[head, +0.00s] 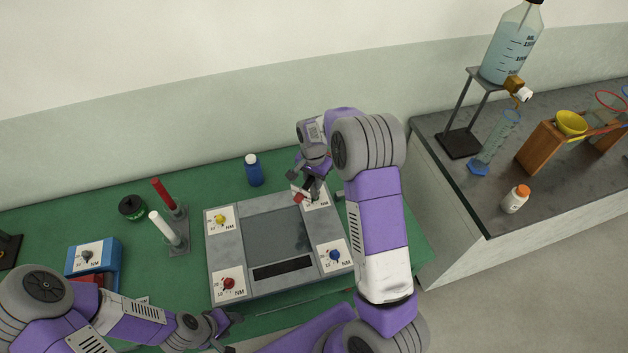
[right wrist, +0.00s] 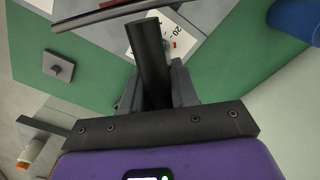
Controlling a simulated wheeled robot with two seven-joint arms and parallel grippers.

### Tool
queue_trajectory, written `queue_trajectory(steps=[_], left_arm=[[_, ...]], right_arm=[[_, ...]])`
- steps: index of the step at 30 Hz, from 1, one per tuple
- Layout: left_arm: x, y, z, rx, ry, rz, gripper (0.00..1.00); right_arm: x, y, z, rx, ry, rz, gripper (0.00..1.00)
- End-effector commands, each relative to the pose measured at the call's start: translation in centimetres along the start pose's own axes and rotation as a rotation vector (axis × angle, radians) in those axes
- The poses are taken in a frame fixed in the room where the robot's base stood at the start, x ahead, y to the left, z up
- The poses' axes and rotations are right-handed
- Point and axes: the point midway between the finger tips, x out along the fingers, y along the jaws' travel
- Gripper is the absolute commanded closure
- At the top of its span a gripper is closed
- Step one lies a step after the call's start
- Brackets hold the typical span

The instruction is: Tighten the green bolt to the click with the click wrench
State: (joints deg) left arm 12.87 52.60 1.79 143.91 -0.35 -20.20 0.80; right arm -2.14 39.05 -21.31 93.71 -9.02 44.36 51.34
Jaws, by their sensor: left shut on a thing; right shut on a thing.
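The grey bolt plate (head: 240,225) lies on the green bench with a yellow bolt (head: 220,219), a red bolt (head: 229,283) and a blue bolt (head: 334,255) at three corners. My right gripper (head: 308,190) is over the far right corner and hides the bolt there, so I cannot see the green bolt. In the right wrist view it is shut on a dark cylindrical handle (right wrist: 148,55), which looks like the click wrench. Its working end is hidden. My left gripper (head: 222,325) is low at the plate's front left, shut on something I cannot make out.
A blue bottle (head: 253,170) stands behind the plate. A dark-topped counter (head: 480,195) with glassware is to the right.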

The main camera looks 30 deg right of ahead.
Motion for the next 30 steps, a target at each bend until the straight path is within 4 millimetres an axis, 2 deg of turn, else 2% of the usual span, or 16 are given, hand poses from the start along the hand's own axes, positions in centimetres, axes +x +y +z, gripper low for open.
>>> queue_trajectory(steps=[1, 7, 17, 30], left_arm=[[1.38, -0.78, 0.4, -0.017, -0.02, -0.012, 0.57], [1.34, -0.76, 0.39, -0.018, -0.02, -0.012, 0.57], [1.03, -0.65, 0.43, -0.019, -0.022, -0.013, 0.57], [1.13, -0.68, 0.41, -0.019, -0.021, -0.013, 0.57]], right_arm=[[0.75, 0.0, 0.53, -0.002, -0.013, 0.006, 1.0], [0.75, -0.04, 0.58, 0.013, -0.014, 0.006, 1.0], [0.73, -0.18, 0.58, 0.194, -0.013, 0.007, 1.0], [0.61, -0.3, 0.49, 0.091, -0.011, 0.002, 1.0]])
